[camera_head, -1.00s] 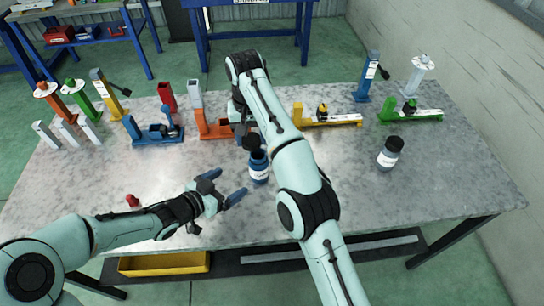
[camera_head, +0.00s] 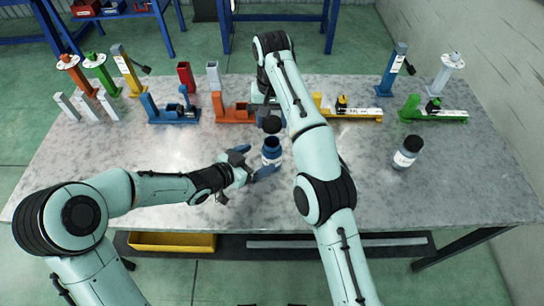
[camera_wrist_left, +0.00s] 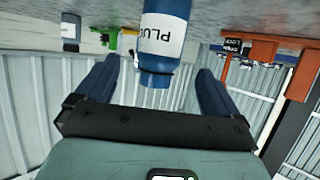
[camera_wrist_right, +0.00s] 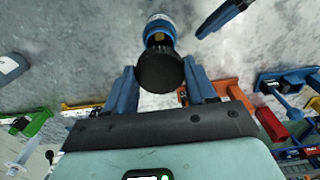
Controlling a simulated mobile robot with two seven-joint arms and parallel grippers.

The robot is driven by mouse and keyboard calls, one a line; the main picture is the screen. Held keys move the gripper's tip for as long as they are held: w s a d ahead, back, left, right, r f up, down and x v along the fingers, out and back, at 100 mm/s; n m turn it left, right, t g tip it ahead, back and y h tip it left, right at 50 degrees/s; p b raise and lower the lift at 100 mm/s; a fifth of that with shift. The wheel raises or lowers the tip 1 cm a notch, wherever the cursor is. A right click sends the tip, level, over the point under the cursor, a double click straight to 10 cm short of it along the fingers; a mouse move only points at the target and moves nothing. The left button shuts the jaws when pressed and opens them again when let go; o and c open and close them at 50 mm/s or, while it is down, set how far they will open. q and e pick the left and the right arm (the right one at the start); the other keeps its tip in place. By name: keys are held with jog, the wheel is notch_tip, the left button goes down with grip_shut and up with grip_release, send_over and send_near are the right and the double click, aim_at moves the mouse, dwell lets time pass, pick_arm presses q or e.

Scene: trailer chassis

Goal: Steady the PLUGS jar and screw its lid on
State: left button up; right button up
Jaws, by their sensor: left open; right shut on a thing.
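The blue PLUGS jar (camera_head: 272,153) stands upright on the table with a white label. In the left wrist view the jar (camera_wrist_left: 165,38) appears upside down, ahead of and between the open fingers. My left gripper (camera_head: 252,162) is open beside the jar, its fingers level with the body; I cannot tell whether they touch it. My right gripper (camera_wrist_right: 162,88) is shut on the black lid (camera_wrist_right: 160,70). In the head view the lid (camera_head: 271,124) is just above or behind the jar's top. The right fingers are mostly hidden there.
A second jar with a dark lid (camera_head: 407,152) stands at the right. Blue (camera_head: 170,113), orange (camera_head: 235,114), yellow (camera_head: 350,113) and green (camera_head: 433,113) fixtures line the back. The front right of the table (camera_head: 430,200) is clear.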

pick_arm(q)
jog(key=x, duration=0.7)
jog(key=shift+w+d+f, duration=0.15)
jog(key=shift+w+d, duration=0.05)
jog(key=c, duration=1.5)
pick_arm(e)
send_over(272, 138)
jog(key=s, duration=0.2)
jog(key=shift+s+f, duration=0.15)
jog(key=shift+f, duration=2.3)
jog(key=shift+f, duration=0.1)
jog(key=shift+f, duration=0.8)
jog(key=shift+f, duration=0.6)
